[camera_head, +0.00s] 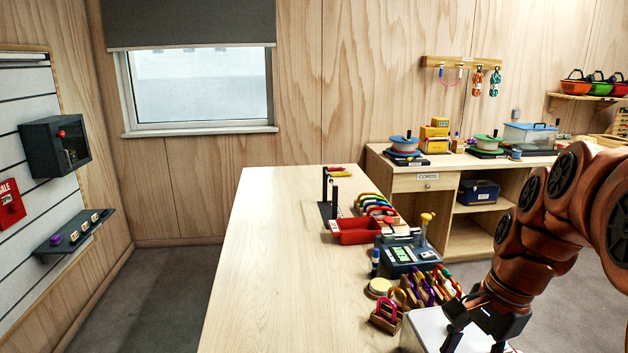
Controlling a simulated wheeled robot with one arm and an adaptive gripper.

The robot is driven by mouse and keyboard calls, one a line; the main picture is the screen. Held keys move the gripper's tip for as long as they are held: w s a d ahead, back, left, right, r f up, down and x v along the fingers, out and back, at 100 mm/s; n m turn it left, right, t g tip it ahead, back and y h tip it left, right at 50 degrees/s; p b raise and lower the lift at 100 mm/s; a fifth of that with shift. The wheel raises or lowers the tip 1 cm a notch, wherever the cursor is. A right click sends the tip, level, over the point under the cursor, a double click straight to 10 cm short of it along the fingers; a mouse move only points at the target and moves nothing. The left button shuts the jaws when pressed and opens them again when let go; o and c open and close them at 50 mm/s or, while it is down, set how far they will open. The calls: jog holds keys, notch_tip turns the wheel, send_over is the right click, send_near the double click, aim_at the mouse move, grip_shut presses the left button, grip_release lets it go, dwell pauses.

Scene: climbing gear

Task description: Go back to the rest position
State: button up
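My arm comes in from the right edge and reaches down to the lower right. My gripper (475,344) is at the bottom edge of the view, over a pale box or bin (428,328) beside the right side of the wooden table (270,260). Its two dark fingers stand apart, and I see nothing held between them. The fingertips are at the picture's edge, so their ends are partly cut off.
Near the gripper are carabiners on wooden blocks (386,312), a grey device with a green panel (408,256) and a red tray (355,231). A cabinet (408,184) stands behind. The table's left part is clear.

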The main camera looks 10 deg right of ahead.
jog(key=s+a+f+n+g+h+p, duration=0.1)
jog(key=s+a+f+n+g+h, duration=0.1)
jog(key=s+a+f+n, duration=0.4)
jog(key=s+a+n, duration=0.5)
jog(key=s+n, duration=0.1)
jog(key=n, duration=0.2)
jog(key=shift+s+f+n+h, duration=0.25)
jog(key=shift+f+n+h, duration=0.05)
jog(key=shift+f, duration=0.1)
jog(key=shift+s+f+n, duration=0.15)
jog(key=shift+s+n, duration=0.1)
jog(key=shift+n, duration=0.05)
jog(key=shift+c, duration=0.3)
